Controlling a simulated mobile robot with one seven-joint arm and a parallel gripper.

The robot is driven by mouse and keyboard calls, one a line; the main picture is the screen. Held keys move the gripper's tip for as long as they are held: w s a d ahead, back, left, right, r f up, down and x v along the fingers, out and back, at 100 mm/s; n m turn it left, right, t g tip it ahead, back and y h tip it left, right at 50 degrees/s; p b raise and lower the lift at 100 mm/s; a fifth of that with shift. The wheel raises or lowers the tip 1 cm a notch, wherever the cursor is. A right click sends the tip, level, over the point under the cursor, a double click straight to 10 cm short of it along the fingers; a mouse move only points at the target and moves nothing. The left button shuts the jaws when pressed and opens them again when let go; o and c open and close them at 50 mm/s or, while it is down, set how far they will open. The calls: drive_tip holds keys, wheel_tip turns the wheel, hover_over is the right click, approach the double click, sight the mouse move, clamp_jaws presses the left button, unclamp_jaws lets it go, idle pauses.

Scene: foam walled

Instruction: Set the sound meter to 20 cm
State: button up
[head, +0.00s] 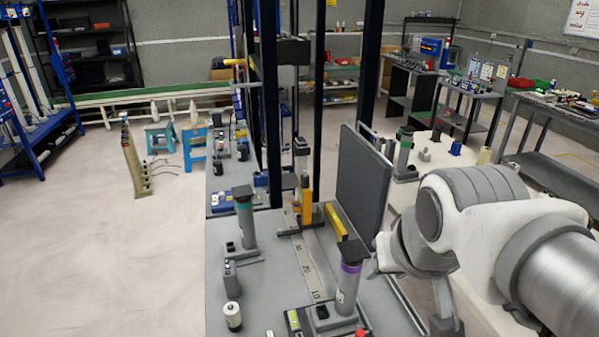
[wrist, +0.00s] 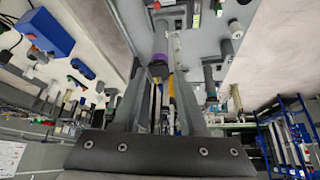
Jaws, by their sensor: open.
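The strip shows marks 10, 20 and 30, with 10 nearest me. My gripper (wrist: 158,74) is open and empty, right of the strip and apart from the meter. In the wrist view the purple-banded tube (wrist: 158,62) appears between the fingers, beyond them.
A dark foam panel (head: 362,180) stands upright right of the strip, with a yellow block (head: 335,222) beside it. A green-banded tube (head: 245,217) and a white cylinder (head: 232,316) stand on the left of the bench (head: 270,290). Dark frame posts rise behind.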

sight(320, 207)
drive_tip(key=w+d+f+m+t+y+b, duration=0.1)
drive_tip(key=w+f+m+t+b, duration=0.35)
drive_tip(key=w, duration=0.95)
drive_tip(key=w+d+f+m+t+y+b, duration=0.15)
drive_tip(key=w+f+m+b, duration=0.55)
drive_tip(key=w, duration=0.8)
drive_tip(key=w+d+f+m+t+b, duration=0.1)
drive_tip(key=w+f+m+t+b, duration=0.4)
drive_tip(key=w, duration=0.9)
drive_tip(key=w+f+m+b, duration=0.1)
drive_tip(key=f+m+b, duration=0.2)
drive_tip(key=f, duration=0.3)
drive_tip(key=w+a+f+m+y+b, duration=0.1)
drive_tip(key=f+m+b, duration=0.2)
drive_tip(key=f+m, duration=0.3)
drive_tip(key=w+a+f+m+b, duration=0.1)
drive_tip(key=w+f+m+b, duration=0.1)
drive_tip(key=f+m, duration=0.3)
drive_tip(key=shift+w+a+f+t+b, duration=0.1)
drive_tip(key=shift+a+f+t+b, duration=0.2)
drive_tip(key=shift+f+b, duration=0.25)
drive_tip(key=shift+w+a+b, duration=0.35)
drive_tip(key=shift+w, duration=1.6)
drive_tip(key=shift+w+a+b, duration=0.3)
drive_tip(key=shift+w+a, duration=0.1)
drive_tip(key=shift+w, duration=1.55)
drive_tip(key=shift+w+a+b, duration=0.35)
drive_tip(key=shift+w, duration=1.6)
clamp_jaws()
